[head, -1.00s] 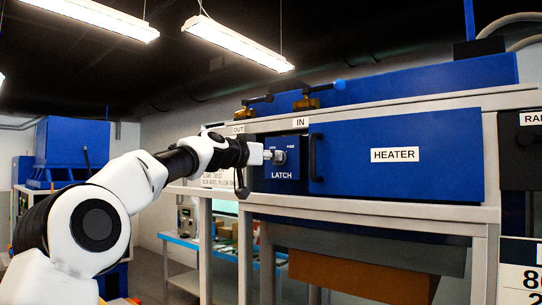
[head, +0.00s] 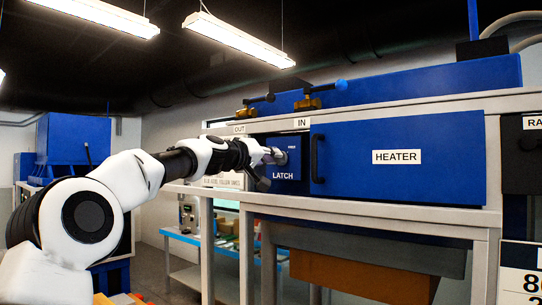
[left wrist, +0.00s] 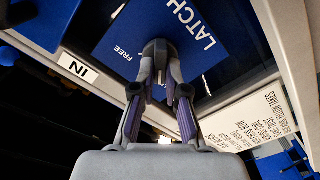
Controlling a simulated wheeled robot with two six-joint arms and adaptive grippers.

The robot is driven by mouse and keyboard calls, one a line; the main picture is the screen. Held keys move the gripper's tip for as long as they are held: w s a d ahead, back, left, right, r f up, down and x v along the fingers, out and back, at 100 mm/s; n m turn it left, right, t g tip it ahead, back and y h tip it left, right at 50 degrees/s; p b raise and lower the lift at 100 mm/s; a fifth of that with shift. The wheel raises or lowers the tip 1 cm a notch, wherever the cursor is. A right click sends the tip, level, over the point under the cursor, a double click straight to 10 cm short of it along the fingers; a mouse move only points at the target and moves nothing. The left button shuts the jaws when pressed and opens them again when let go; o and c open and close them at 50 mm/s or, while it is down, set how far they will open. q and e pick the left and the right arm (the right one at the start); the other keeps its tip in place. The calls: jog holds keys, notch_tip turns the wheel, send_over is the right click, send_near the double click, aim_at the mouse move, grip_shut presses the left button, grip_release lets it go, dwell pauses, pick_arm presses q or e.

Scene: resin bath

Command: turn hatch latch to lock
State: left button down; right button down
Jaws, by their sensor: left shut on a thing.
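The blue latch panel (head: 284,173), lettered LATCH, sits left of the heater door. A round grey latch knob (head: 281,157) is on its upper part. My left gripper (head: 271,156) reaches it from the left and is shut on the knob. In the left wrist view the panel (left wrist: 190,28) looks turned on its side, with the word FREE beside the knob (left wrist: 158,47). The two fingers of my left gripper (left wrist: 160,78) close around the knob's handle. The fingers hide part of the knob, so its exact angle is unclear. My right gripper is not in view.
The blue heater door (head: 400,160) with a black handle (head: 317,158) is shut right of the panel. Brass valves, one with a blue-tipped lever (head: 322,93), stand above. The pale frame (head: 350,212) runs underneath. A workbench (head: 190,240) stands behind at lower left.

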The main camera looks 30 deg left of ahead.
pick_arm(q)
jog(key=shift+s+r+n, duration=0.1)
jog(key=shift+r+n, duration=0.15)
jog(key=shift+n, duration=0.05)
jog(key=c, duration=1.3)
grip_release()
jog(key=shift+c, duration=0.2)
jog(key=shift+o, duration=0.7)
jog(key=shift+w+f, duration=0.2)
jog(key=shift+w, duration=0.05)
jog(key=shift+s, duration=0.1)
